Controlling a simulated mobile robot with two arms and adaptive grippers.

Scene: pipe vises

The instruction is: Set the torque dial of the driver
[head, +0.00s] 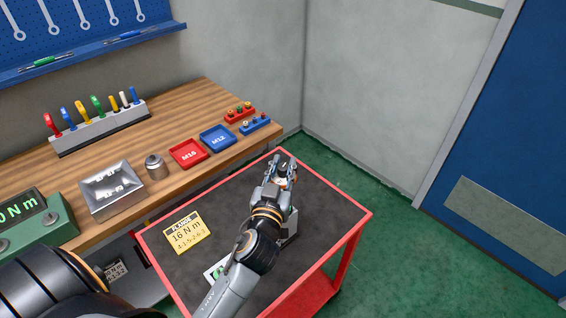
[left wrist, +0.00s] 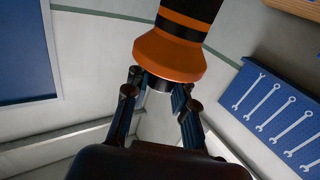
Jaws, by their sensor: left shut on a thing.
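My left gripper (head: 283,172) is over the far part of the red-edged cart, its arm coming up from the bottom of the head view. In the left wrist view, its fingers (left wrist: 160,90) are closed around the narrow end of the driver, just below a flared orange collar (left wrist: 168,55). A black band and more orange body (left wrist: 188,10) lie above the collar. In the head view the gripper hides most of the driver. I cannot read any dial marks. My right gripper is not in view.
A yellow card (head: 187,233) reading "16 N m" lies on the cart top (head: 325,205). A green box with a display (head: 33,222), a metal box (head: 108,190), red (head: 189,153) and blue (head: 217,139) trays and a rack of coloured tools (head: 100,130) stand on the wooden bench.

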